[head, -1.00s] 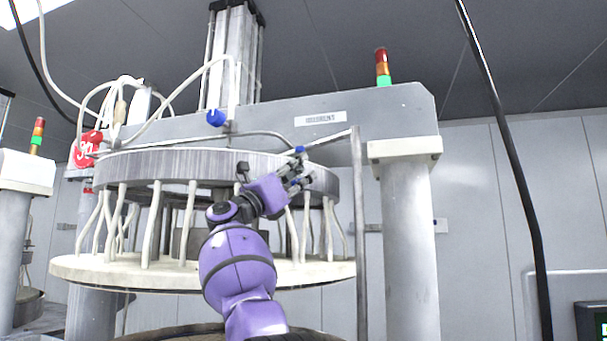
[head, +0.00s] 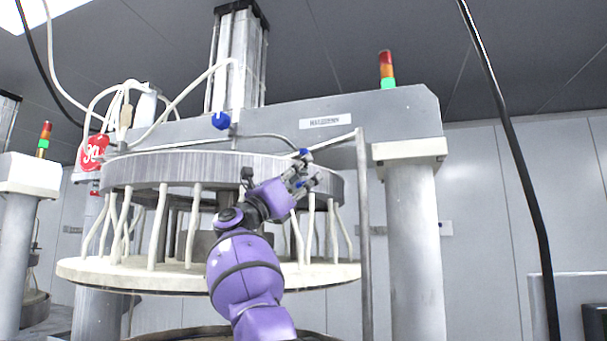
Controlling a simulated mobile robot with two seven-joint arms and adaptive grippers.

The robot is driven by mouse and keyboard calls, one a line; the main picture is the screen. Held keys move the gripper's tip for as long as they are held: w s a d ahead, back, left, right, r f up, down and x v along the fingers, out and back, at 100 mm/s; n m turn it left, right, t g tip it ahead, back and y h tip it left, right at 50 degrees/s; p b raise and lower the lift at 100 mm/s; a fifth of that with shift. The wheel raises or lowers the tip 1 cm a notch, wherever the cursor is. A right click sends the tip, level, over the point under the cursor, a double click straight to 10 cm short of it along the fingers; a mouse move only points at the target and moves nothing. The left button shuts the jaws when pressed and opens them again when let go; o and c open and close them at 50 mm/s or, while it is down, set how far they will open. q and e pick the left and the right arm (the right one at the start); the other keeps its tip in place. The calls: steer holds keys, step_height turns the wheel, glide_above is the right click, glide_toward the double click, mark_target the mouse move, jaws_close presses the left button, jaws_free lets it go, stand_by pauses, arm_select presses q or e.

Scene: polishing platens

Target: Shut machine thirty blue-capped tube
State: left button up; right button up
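The machine marked by a red sign reading 30 (head: 95,152) fills the middle of the head view. A thin metal tube (head: 334,141) slants down-left from an upright post beside the upper platen. A small blue cap (head: 305,153) sits near its lower end. My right gripper (head: 309,176) is just below the small blue cap, in front of the platen rim. Its fingers look apart, with nothing seen between them. Whether it touches the tube cannot be told. My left gripper is out of view.
The grey upper platen (head: 150,170) has several pale hoses hanging to the cream lower disc (head: 100,270). The upright metal post (head: 364,235) and a thick pillar (head: 414,250) stand right of my arm. A black cable (head: 515,160) hangs farther right.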

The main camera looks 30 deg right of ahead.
steer(key=shift+a+f, duration=0.1)
steer(key=v, duration=0.7)
steer(key=shift+a, duration=0.1)
stand_by(0.4)
